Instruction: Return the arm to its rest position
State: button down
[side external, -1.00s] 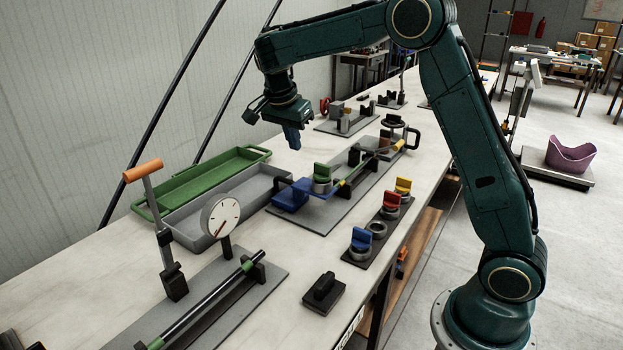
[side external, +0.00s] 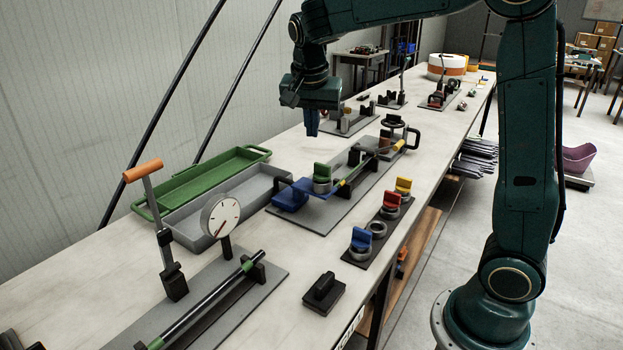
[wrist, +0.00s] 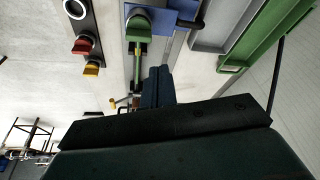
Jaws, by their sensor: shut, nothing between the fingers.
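My gripper (side external: 311,123) is shut and empty in the side external view. It hangs pointing down above the bench, over the far part of the extrusion fixture, clear of everything. In the wrist view its closed fingers (wrist: 158,86) show at the middle, in front of the fixture plate. My dark green arm rises at the right of the side external view and reaches left across the bench. The fixture (side external: 310,215) carries a blue block (side external: 290,198), a green-topped holder (side external: 322,175) and a rod with yellow marks.
Green (side external: 208,180) and grey (side external: 185,222) trays lie along the wall side. A dial gauge (side external: 220,215) and an orange-handled lever (side external: 143,171) stand in front. A dark strip (side external: 358,258) holds red, yellow and blue-topped pieces. Another small fixture (side external: 347,120) stands behind my gripper.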

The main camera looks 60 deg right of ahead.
jog(key=s+a+n+t+y, duration=0.1)
jog(key=s+a+n, duration=0.2)
jog(key=s, duration=0.5)
jog(key=s+a+n+t+y, duration=0.1)
jog(key=s+a+n, duration=0.2)
jog(key=s+n, duration=0.3)
jog(key=s+a+f+n+t+y, duration=0.1)
jog(key=s+a+n+t, duration=0.1)
jog(key=s, duration=0.7)
jog(key=shift+s+a+n, duration=0.3)
jog(key=shift+a+n, duration=0.25)
jog(key=shift+n, duration=0.65)
